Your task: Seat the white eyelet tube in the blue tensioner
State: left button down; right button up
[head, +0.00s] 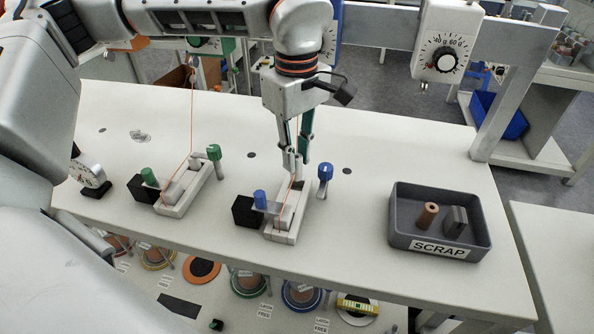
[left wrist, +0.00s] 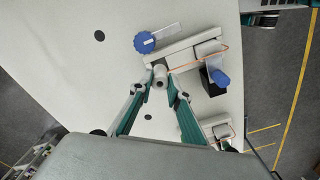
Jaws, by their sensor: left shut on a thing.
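The blue tensioner (head: 281,226) is a white block with two blue knobs (head: 325,172) and an orange thread, standing mid-table. It also shows in the left wrist view (left wrist: 182,47). My left gripper (head: 301,158) points down over its far end. Its fingers are shut on the small white eyelet tube (left wrist: 160,74), seen between the fingertips in the left wrist view. The tube is close beside the block's end there; I cannot tell whether they touch. In the head view the fingers partly hide the tube. My right gripper is not in view.
A similar green-knobbed tensioner (head: 182,193) stands to the left, with an orange thread rising from it. A grey SCRAP tray (head: 405,228) holding a brown spool (head: 427,215) and a grey piece is at the right. A dial gauge (head: 447,48) hangs above. The table between tensioner and tray is clear.

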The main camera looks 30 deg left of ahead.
aim_at(296, 172)
pick_arm(q)
jog(key=shift+f, duration=2.3)
jog(key=c, duration=1.9)
grip_release()
notch_tip(296, 172, up, 12)
jog(key=shift+r+p, duration=0.15)
jog(key=shift+p, duration=0.35)
jog(key=shift+s, duration=0.15)
